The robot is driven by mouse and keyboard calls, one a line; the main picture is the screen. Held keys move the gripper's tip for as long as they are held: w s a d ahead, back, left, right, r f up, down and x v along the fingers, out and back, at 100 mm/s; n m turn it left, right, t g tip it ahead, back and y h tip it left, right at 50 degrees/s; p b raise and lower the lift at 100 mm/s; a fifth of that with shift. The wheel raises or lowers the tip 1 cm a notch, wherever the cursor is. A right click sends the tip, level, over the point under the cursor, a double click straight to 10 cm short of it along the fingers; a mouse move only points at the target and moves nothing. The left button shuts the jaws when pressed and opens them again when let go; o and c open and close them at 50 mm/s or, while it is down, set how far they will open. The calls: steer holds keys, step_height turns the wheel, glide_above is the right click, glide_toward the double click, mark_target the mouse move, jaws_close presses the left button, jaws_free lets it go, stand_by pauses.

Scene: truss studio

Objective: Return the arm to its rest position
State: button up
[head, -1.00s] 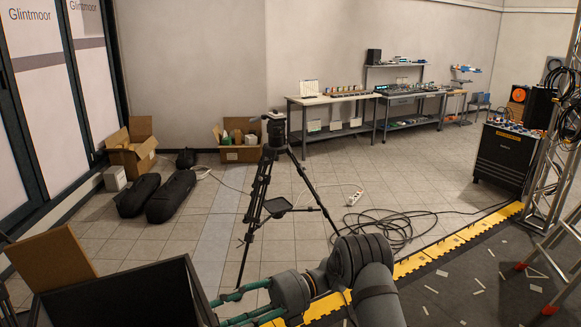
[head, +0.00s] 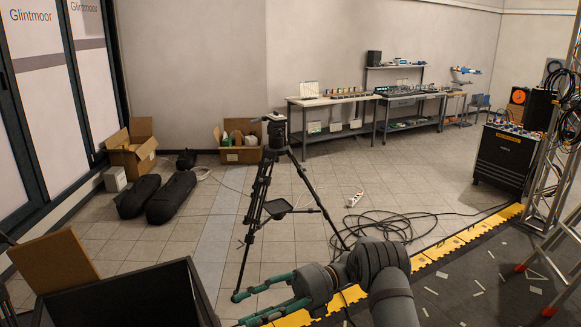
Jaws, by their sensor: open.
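My gripper (head: 252,304) shows at the bottom centre of the head view, at the end of my grey arm. Its teal-green fingers point left and stand apart, with nothing visible between them. The lower finger runs close to the bottom edge of the picture. The gripper is in front of the tripod's lower legs in the picture and just right of a dark open box.
A black tripod (head: 268,190) stands in the middle of the floor. The dark box (head: 120,295) is at the lower left. Black cables (head: 400,222) lie on the tiles beside a yellow-edged dark mat (head: 470,285). Workbenches (head: 335,100) line the back wall.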

steer(key=x, duration=0.6)
steer(key=v, duration=0.8)
steer(key=shift+d, duration=0.25)
